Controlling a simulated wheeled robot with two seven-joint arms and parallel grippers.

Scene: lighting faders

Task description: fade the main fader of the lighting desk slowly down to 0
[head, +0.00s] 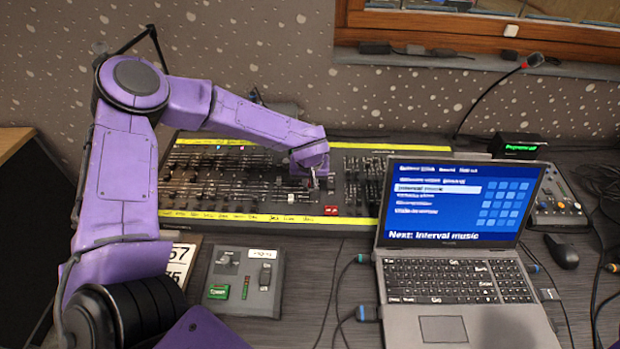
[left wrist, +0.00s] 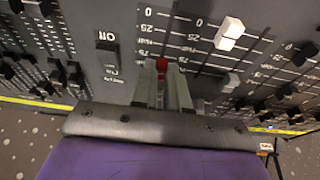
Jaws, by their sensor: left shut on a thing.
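The lighting desk (head: 338,187) is a wide dark panel of many faders, edged with yellow strips. My left gripper (head: 314,184) reaches down onto its middle from above. In the left wrist view my left gripper (left wrist: 161,80) is shut on a red fader cap (left wrist: 161,65), most of which its fingers hide. The cap stands in its slot well away from the end marked 0; the exact mark is hard to read. A white fader cap (left wrist: 229,28) stands in a neighbouring slot, closer to its 0 mark. My right gripper is in neither view.
An open laptop (head: 450,250) stands in front of the desk's right end. A small grey box (head: 243,281) with a green button lies in front on the left. A gooseneck microphone (head: 533,60), a small mixer (head: 555,198) and a mouse (head: 562,251) are at the right. Cables cross the tabletop.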

